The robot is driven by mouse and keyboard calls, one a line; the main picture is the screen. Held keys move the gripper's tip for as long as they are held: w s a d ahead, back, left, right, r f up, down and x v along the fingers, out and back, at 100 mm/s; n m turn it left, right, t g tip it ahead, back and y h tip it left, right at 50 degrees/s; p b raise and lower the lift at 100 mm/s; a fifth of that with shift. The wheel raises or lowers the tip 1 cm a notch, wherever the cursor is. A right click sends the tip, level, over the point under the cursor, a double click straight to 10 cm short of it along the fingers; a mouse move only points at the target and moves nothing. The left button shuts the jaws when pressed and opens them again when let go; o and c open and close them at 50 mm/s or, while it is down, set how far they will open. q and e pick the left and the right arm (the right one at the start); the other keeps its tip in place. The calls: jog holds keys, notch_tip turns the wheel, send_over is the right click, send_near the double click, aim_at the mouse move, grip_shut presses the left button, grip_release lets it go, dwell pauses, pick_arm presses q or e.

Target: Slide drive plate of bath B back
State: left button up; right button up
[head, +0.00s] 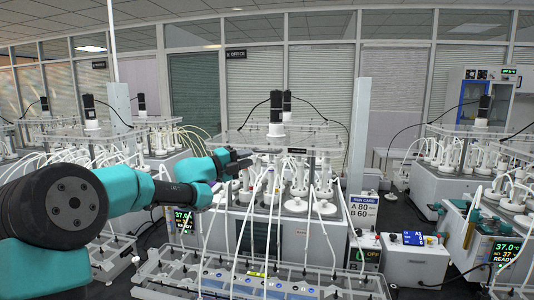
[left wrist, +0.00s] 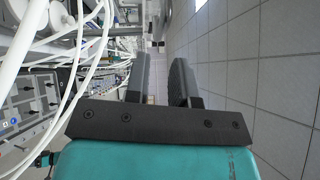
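A clear drive plate (head: 325,141) lies across the top of the middle bath (head: 285,228), with a black motor (head: 276,106) standing on it and a small dark label on its front edge. My right gripper is not in view.
White bottles and tubes hang under the plate. A rack with blue parts (head: 262,284) stands in front. A run card (head: 363,211) reads A 80, B 60. Similar baths stand left and right (head: 470,150). The left wrist view shows clear tiled floor (left wrist: 240,75).

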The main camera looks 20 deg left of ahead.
aim_at(267, 152)
pick_arm(q)
jog(key=x, duration=0.8)
jog(key=shift+w, duration=0.15)
jog(key=shift+c, duration=0.3)
grip_shut()
